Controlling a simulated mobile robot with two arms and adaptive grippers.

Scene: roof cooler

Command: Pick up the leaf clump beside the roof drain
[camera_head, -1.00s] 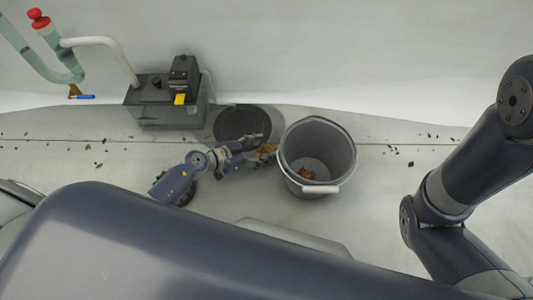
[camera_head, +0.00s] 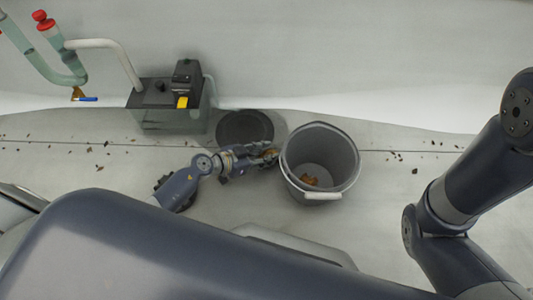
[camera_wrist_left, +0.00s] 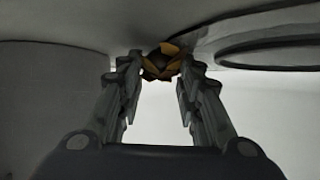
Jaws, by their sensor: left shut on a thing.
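The leaf clump (camera_wrist_left: 161,63), brown and orange, sits between the fingertips of my left gripper (camera_head: 268,156). In the left wrist view the left gripper (camera_wrist_left: 160,75) has a finger on each side of the clump, shut on it. In the head view the fingers mostly hide the clump, just left of the bucket. The roof drain (camera_head: 244,127) is a dark round disc right behind the gripper. It seems to show as a dark ring in the left wrist view (camera_wrist_left: 275,62). My right arm is at the right of the head view; its gripper is out of view.
A grey bucket (camera_head: 343,158) with a pale handle stands close right of the left gripper, with brown leaves (camera_head: 309,181) inside. A tank with a black pump (camera_head: 170,105) stands behind left, by pipes (camera_head: 105,44). Small leaf bits (camera_head: 88,148) lie scattered along the roof seam.

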